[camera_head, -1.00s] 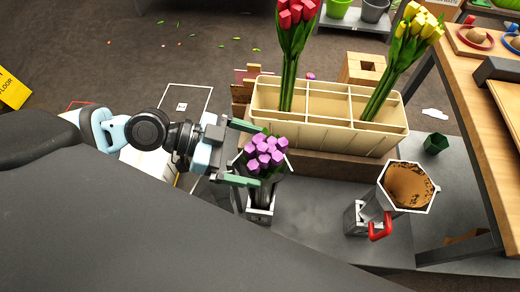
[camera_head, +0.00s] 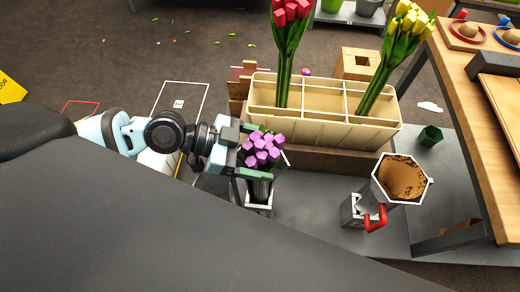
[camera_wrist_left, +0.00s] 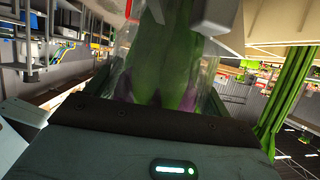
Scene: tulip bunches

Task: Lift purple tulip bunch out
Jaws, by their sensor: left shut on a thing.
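The purple tulip bunch (camera_head: 264,150) stands upright with its stems in a narrow grey holder with a white rim (camera_head: 260,195). My left gripper (camera_head: 261,154) comes in from the left and is shut on the bunch, with its green-tipped fingers just below and beside the blooms. In the left wrist view the clear wrap and green stems of the bunch (camera_wrist_left: 178,70) fill the space in front of the gripper. The lower stems are partly hidden in the holder. My right gripper is not in view.
A cream divided planter (camera_head: 325,130) stands just behind, with red tulips (camera_head: 290,40) and yellow tulips (camera_head: 390,60) in it. A pot of brown stuff with a red handle (camera_head: 403,180) is to the right. A wooden table (camera_head: 490,90) is at the far right.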

